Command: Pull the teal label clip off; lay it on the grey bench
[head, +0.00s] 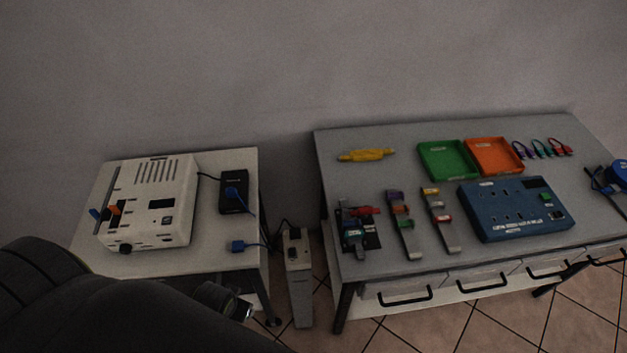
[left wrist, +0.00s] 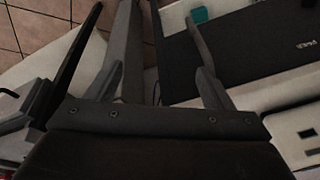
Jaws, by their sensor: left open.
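My right gripper is not in view.
The bench holds green (head: 447,160) and orange trays (head: 493,154), a blue panel box (head: 515,208), a yellow tool (head: 366,155) and clip strips. A white device (head: 150,203) and a black box (head: 233,192) stand on the left table. A tall narrow unit (head: 299,275) stands between the tables.

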